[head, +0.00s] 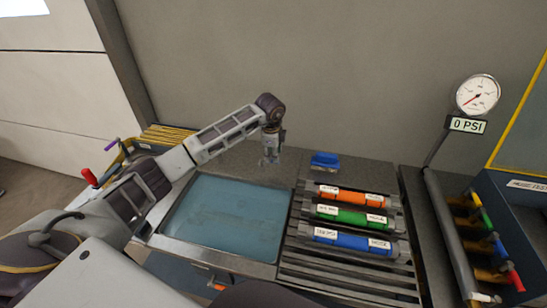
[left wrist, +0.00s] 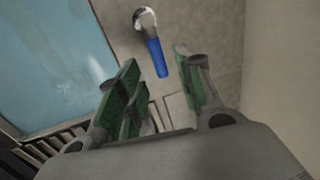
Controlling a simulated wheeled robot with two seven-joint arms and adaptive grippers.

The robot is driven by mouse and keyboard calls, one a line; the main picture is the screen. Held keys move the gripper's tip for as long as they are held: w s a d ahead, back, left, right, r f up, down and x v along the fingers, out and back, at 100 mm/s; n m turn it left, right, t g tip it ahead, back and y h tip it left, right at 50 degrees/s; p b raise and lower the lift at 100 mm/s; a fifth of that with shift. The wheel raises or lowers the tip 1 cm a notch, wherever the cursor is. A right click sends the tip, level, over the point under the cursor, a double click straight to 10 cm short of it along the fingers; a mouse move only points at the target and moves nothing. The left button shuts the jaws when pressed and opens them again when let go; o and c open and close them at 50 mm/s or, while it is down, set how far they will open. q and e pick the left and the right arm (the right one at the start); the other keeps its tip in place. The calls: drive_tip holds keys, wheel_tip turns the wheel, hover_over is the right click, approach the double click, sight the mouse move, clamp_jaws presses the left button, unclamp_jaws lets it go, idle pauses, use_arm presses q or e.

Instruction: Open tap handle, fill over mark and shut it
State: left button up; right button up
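My left gripper (head: 270,158) points down over the back edge of the counter, behind the blue-topped basin. In the left wrist view its green-padded fingers (left wrist: 160,85) stand apart with nothing between them. Beyond the fingertips is a blue handle (left wrist: 157,58) with a pale round metal end (left wrist: 145,18), apart from both fingers. In the head view a blue piece (head: 325,160) sits on the counter right of the gripper; I cannot tell if it is the same handle. A gauge (head: 478,95) above a "0 PSI" label stands at the right. My right gripper is out of view.
Orange (head: 343,194), green (head: 345,217) and blue (head: 348,241) labelled cylinders lie in a slatted rack. Several coloured handles (head: 487,222) line the right-hand box. The basin (head: 228,215) lies left of the rack. A wall rises behind the counter.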

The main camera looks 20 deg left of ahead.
use_arm(q)
wheel_tip(320, 180, up, 8)
drive_tip(key=s, duration=0.1)
drive_tip(key=shift+s, duration=0.25)
drive_tip(key=shift+d, duration=0.15)
idle(0.8)
